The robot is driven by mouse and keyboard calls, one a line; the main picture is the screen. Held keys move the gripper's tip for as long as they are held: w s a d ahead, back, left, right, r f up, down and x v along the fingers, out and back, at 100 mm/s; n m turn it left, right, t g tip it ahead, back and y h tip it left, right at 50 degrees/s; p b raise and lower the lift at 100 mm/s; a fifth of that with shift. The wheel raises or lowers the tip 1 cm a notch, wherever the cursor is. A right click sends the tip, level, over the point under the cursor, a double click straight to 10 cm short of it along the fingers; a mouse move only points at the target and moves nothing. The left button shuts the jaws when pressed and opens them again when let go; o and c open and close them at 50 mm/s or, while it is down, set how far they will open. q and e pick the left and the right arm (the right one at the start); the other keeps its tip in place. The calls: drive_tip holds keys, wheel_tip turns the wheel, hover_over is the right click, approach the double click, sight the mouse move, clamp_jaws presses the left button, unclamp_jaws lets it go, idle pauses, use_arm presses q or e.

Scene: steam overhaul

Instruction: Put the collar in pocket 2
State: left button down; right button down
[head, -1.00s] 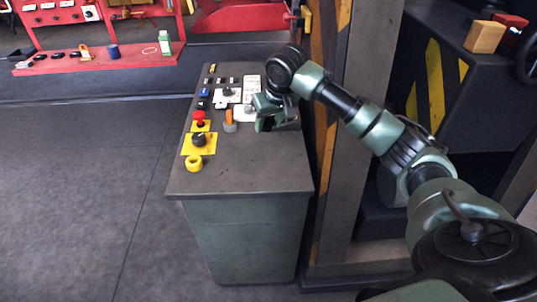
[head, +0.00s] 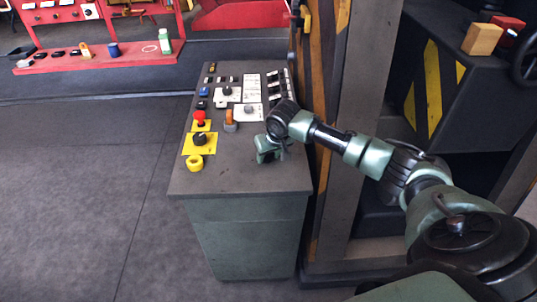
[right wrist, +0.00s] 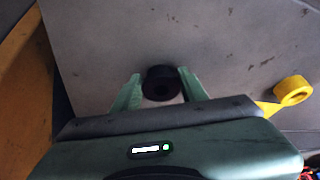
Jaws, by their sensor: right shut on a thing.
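My right gripper (head: 269,152) is over the right part of the grey cabinet top (head: 240,177). In the right wrist view its two green fingers (right wrist: 160,86) are shut on a dark, round, ring-like piece, the collar (right wrist: 161,82). The collar is hidden or too small to make out in the head view. A strip of dark pieces with white labels (head: 279,85) runs along the cabinet's far right edge. I cannot tell whether pocket 2 is there. My left gripper is not in view.
A yellow ring (head: 195,163), a black knob on a yellow plate (head: 199,139), a red button (head: 199,117) and an orange-handled switch (head: 231,121) stand on the left of the cabinet top. A striped post (head: 328,120) rises close on the right. The front of the top is clear.

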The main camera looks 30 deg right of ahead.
drive_tip(key=c, duration=0.8)
unclamp_jaws()
drive_tip(key=shift+f, duration=0.1)
